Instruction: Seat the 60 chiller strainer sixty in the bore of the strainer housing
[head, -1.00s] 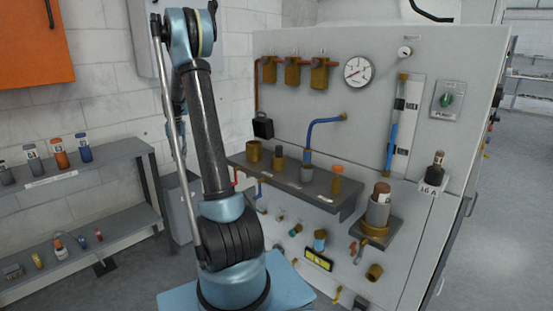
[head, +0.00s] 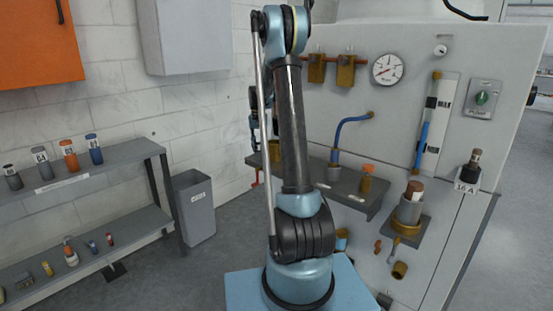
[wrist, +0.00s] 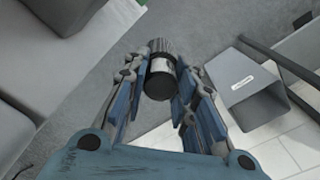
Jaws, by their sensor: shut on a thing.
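In the wrist view my gripper (wrist: 162,78) is shut on a dark cylinder with a ribbed grey end, a black end and a white label, which I take for the strainer (wrist: 160,63). The label is too small to read. The blue fingers lie on both sides of it, and it is held over the floor, clear of other things. In the head view the gripper and strainer are hidden behind my arm.
A grey bin (head: 196,208) stands between the wall shelves and the cabinet; it also shows in the wrist view (wrist: 238,88). The upper shelf (head: 130,153) carries several labelled cylinders. A grey cylinder with a brown top (head: 409,210) stands on a bracket at the cabinet's right.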

